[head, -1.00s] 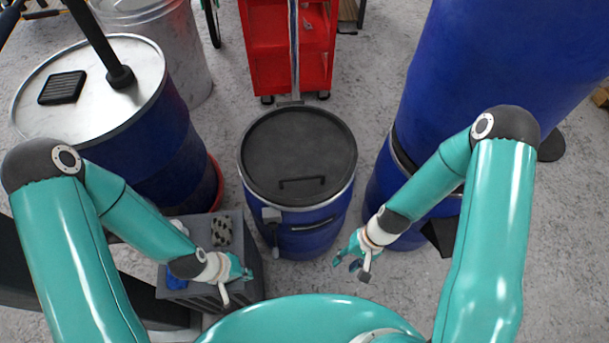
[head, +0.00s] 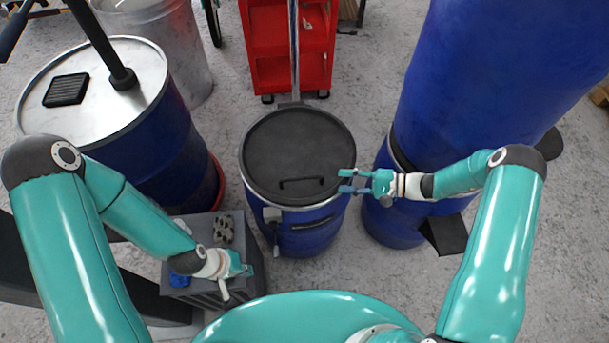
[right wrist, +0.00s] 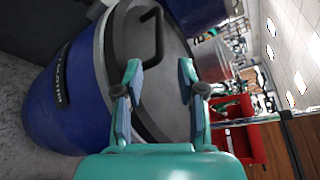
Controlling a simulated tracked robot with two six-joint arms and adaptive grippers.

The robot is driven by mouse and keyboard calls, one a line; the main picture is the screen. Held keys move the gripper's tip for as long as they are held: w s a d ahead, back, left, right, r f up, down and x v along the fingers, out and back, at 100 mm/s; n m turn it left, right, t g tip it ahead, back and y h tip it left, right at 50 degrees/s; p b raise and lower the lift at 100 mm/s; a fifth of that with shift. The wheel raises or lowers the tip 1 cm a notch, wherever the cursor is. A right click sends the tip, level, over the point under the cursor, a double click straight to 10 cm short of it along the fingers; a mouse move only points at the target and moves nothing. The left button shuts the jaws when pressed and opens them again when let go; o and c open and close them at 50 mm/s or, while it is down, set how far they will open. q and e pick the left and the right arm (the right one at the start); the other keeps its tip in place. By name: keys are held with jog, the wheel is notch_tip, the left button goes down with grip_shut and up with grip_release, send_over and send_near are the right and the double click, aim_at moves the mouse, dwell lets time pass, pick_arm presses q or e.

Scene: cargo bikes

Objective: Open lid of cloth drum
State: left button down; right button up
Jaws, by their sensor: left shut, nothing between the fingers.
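The cloth drum (head: 309,238) is a blue barrel in the middle of the head view. Its dark grey lid (head: 290,145) is down, with a black bar handle (head: 302,182) near the front edge. My right gripper (head: 347,181) is open and empty at the lid's right rim, a short way right of the handle. The right wrist view shows the open fingers (right wrist: 158,82) with the handle (right wrist: 152,35) beyond and left of them. My left gripper (head: 246,270) is shut and empty over the grey crate, left of and in front of the drum.
A blue drum with a metal top (head: 130,75) stands at the left. Large stacked blue drums (head: 470,90) stand at the right. A red cart (head: 268,60) is behind the cloth drum.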

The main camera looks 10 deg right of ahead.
aim_at(303, 177)
jog(key=p+x, duration=0.2)
jog(key=x, duration=1.1)
jog(key=shift+c, duration=0.2)
grip_shut()
